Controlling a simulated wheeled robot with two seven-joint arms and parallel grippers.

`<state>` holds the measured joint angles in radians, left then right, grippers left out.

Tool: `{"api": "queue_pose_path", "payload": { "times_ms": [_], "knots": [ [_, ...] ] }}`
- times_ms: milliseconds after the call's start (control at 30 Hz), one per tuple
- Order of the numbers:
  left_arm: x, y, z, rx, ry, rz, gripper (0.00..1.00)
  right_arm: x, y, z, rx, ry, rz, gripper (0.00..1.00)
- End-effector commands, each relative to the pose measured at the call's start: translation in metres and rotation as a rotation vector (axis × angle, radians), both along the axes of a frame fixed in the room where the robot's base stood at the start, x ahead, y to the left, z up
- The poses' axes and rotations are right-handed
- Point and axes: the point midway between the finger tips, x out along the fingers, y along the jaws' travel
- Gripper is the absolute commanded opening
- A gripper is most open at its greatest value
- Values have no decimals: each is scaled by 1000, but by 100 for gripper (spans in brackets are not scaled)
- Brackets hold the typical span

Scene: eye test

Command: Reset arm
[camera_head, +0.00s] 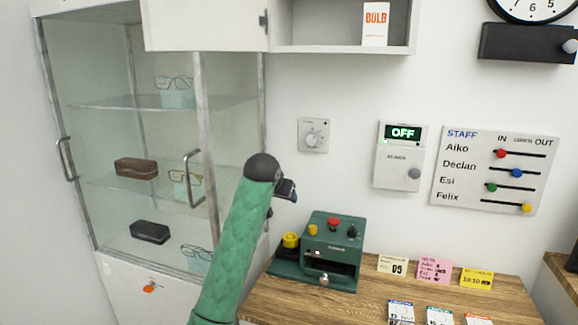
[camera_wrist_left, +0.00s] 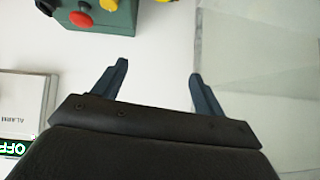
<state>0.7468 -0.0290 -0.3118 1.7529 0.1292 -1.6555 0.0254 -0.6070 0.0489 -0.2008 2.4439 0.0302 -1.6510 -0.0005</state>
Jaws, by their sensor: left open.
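My left arm, in a green quilted sleeve, rises from the bottom of the head view. Its dark gripper (camera_head: 288,189) is in front of the white wall, above and left of the green machine (camera_head: 332,245). In the left wrist view the two fingers of this gripper (camera_wrist_left: 159,70) stand apart with nothing between them. My right arm and gripper are in neither view.
A glass cabinet (camera_head: 100,75) with glasses and cases stands at left. An open wall cupboard (camera_head: 340,37) holds a bulb box (camera_head: 375,24). An OFF sign (camera_head: 403,133) and staff board (camera_head: 496,170) hang on the wall. Notes and cards lie on the wooden table (camera_head: 350,305).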

Motion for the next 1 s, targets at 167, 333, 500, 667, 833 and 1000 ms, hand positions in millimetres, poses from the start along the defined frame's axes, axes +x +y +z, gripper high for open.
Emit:
{"api": "queue_pose_path", "payload": {
  "times_ms": [167, 333, 500, 667, 833, 1000],
  "knots": [
    [-35, 13, 12, -15, -68, 4, 72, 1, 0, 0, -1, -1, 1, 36],
    [-67, 26, -2, -27, -92, 13, 72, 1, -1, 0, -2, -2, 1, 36],
    [-107, 40, -32, -37, -91, 24, 72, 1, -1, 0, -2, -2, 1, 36],
    [-149, 55, -70, -46, -72, 39, 72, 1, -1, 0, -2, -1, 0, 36],
    [-194, 69, -110, -53, -35, 55, 72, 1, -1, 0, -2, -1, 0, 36],
    [-240, 80, -151, -58, 14, 71, 72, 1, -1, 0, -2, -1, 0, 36]
  ]
}}
